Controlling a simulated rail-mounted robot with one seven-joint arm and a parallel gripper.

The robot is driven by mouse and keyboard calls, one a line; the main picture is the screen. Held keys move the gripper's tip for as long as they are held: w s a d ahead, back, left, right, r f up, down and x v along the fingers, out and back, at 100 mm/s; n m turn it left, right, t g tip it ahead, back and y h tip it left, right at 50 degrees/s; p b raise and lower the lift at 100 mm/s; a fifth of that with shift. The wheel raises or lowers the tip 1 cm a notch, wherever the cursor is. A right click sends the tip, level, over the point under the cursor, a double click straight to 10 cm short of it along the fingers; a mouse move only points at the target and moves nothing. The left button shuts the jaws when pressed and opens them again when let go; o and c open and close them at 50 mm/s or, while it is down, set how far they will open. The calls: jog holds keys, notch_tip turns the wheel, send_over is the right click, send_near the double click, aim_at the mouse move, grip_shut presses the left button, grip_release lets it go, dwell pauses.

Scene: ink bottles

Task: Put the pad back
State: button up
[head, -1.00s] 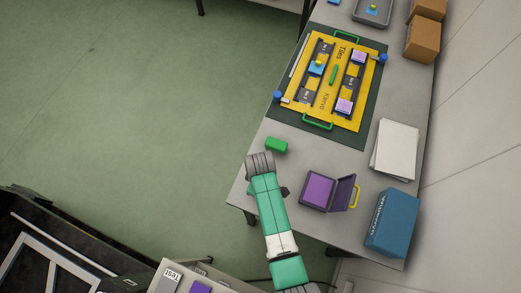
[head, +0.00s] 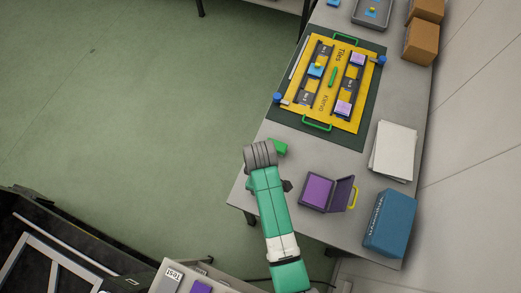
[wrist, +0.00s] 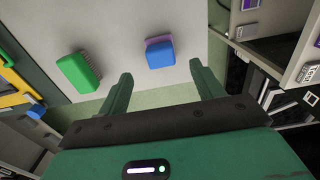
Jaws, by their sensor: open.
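A blue block with a purple layer on its far side (wrist: 160,53) lies on the grey table in the wrist view. I cannot tell for sure whether it is the pad; in the head view my arm seems to hide it. My gripper (wrist: 163,88) is open and empty, its two green fingers spread on the near side of that block, apart from it. An open dark case with a purple inside (head: 319,190) and a yellow handle stands to the right of my arm in the head view.
A green brush (wrist: 78,72) lies left of the blue block. Beyond is a yellow tile board (head: 323,102) on a dark mat. A blue box (head: 390,222) and white sheets (head: 395,150) are at the right. The table's left edge is close to my wrist.

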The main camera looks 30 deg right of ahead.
jog(key=shift+r, duration=1.85)
jog(key=w+a+r+m+t+h, duration=0.15)
jog(key=w+r+t, duration=0.45)
jog(key=w+r, duration=0.65)
jog(key=w+a+r+m+t, duration=0.1)
jog(key=a+r+t, duration=0.15)
jog(key=r, duration=0.85)
jog(key=w+a+r+m+t, duration=0.15)
jog(key=r+t, duration=0.25)
jog(key=r, duration=0.6)
jog(key=s+a+r+m+t, duration=0.1)
jog(key=s+a+r+t, duration=0.15)
jog(key=r, duration=0.65)
jog(key=s+a+r+m+t, duration=0.15)
jog(key=r+t, duration=0.25)
jog(key=r, duration=0.5)
jog(key=s+a+r+m+t+y, duration=0.1)
jog(key=s+a+r+t, duration=0.15)
jog(key=s+r, duration=0.4)
jog(key=s+a+r+t+y, duration=0.1)
jog(key=s+r+t, duration=0.3)
jog(key=r, duration=0.5)
notch_tip(320, 180, up, 11)
jog(key=p, duration=1.1)
notch_tip(320, 180, down, 44)
jog(key=b, duration=4.3)
jog(key=shift+d+h, duration=0.25)
jog(key=shift+h, duration=0.2)
